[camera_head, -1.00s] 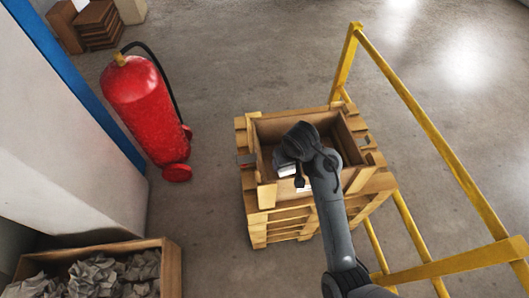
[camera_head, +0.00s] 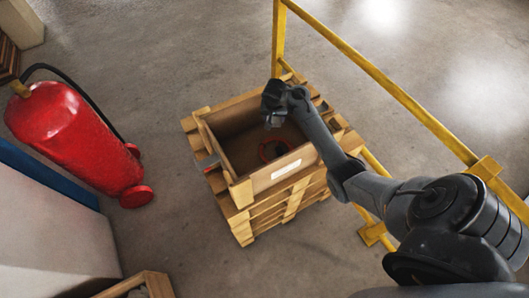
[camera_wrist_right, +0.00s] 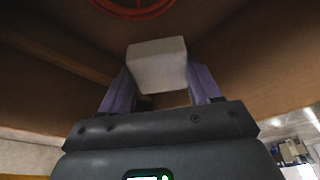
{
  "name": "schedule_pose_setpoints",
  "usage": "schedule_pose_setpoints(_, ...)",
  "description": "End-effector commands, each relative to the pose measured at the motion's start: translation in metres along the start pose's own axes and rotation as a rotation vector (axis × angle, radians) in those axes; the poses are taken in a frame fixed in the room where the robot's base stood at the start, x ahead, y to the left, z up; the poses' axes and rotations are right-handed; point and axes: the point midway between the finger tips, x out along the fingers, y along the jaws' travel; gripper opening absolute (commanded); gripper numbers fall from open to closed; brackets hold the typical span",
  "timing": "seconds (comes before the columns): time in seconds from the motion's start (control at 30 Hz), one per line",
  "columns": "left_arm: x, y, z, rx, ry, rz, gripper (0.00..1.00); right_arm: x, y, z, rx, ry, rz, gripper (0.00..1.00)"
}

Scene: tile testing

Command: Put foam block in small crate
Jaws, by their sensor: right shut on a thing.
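The small wooden crate (camera_head: 262,184) is open at the top and sits on stacked pallets, with a white label on its near wall. My right gripper (camera_head: 273,119) is over the crate's opening, pointing down. In the right wrist view, the gripper (camera_wrist_right: 160,80) is shut on the pale grey foam block (camera_wrist_right: 157,64), which sits between its two purple fingers. Brown crate walls surround the block in that view. In the head view the block is not clearly visible. My left gripper is not in view.
A red ring-shaped thing (camera_head: 272,150) lies inside the crate. A yellow rail (camera_head: 390,90) runs close along the crate's right side. A red fire extinguisher (camera_head: 72,135) stands at left. Another wooden box (camera_head: 155,284) shows at the bottom left. Floor is clear between extinguisher and pallets.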

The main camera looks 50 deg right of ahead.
Motion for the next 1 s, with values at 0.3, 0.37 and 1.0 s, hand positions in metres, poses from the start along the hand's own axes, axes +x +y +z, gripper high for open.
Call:
schedule_pose_setpoints(0.3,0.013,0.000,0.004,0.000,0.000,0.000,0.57,0.026,0.044,-0.030,0.161,0.000,0.046,0.34)
schedule_pose_setpoints(0.37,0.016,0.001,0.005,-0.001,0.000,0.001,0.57,0.035,0.047,-0.030,0.170,-0.001,0.051,0.34)
schedule_pose_setpoints(1.0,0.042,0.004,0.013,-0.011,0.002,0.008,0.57,0.100,0.048,-0.012,0.174,0.000,0.051,0.34)
